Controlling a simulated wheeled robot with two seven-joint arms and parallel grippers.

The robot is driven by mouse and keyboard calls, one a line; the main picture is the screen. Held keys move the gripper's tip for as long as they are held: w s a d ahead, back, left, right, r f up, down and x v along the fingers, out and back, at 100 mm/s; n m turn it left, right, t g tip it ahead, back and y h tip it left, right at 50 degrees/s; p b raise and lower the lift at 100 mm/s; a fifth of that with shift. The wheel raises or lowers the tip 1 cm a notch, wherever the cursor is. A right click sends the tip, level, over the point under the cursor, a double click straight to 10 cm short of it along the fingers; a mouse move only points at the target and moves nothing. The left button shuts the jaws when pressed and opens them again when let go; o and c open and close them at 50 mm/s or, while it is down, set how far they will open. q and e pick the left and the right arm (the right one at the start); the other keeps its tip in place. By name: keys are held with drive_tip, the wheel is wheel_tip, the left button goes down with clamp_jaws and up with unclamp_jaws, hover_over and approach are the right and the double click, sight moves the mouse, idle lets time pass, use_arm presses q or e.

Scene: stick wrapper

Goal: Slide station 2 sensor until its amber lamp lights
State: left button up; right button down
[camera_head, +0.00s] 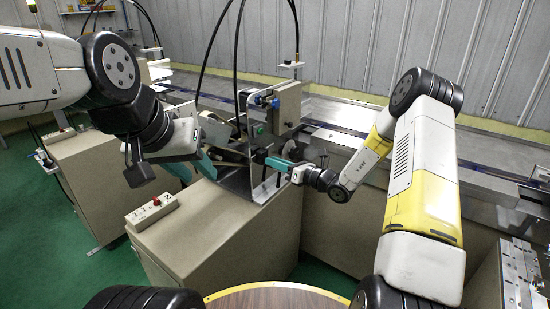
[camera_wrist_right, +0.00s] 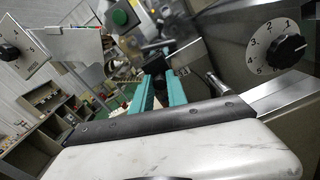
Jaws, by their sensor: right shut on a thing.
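The station 2 machine (camera_head: 236,215) is a beige cabinet with a metal bracket and rollers on top. My right gripper (camera_head: 270,162) reaches in from the right at the bracket. Its teal fingers also show in the right wrist view (camera_wrist_right: 160,82), shut on a small dark part that looks like the sensor (camera_head: 259,157). The fingers hide most of it. I cannot make out a lit amber lamp. My left gripper (camera_head: 196,168) hangs left of the rollers, its teal fingers apart and no thing seen between them.
A white switch box (camera_head: 151,211) sits on the cabinet's front left. A green button (camera_wrist_right: 120,18) and a numbered dial (camera_wrist_right: 287,47) are close to my right gripper. A metal conveyor (camera_head: 340,120) runs behind. Another beige cabinet (camera_head: 85,170) stands at left.

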idle(0.3)
drive_tip(key=shift+w+d, duration=0.35)
drive_tip(key=shift+w, duration=0.1)
drive_tip(key=c, duration=1.3)
unclamp_jaws()
drive_tip(key=v, duration=0.7)
drive_tip(key=shift+s+d, duration=0.25)
drive_tip(key=shift+s, duration=0.05)
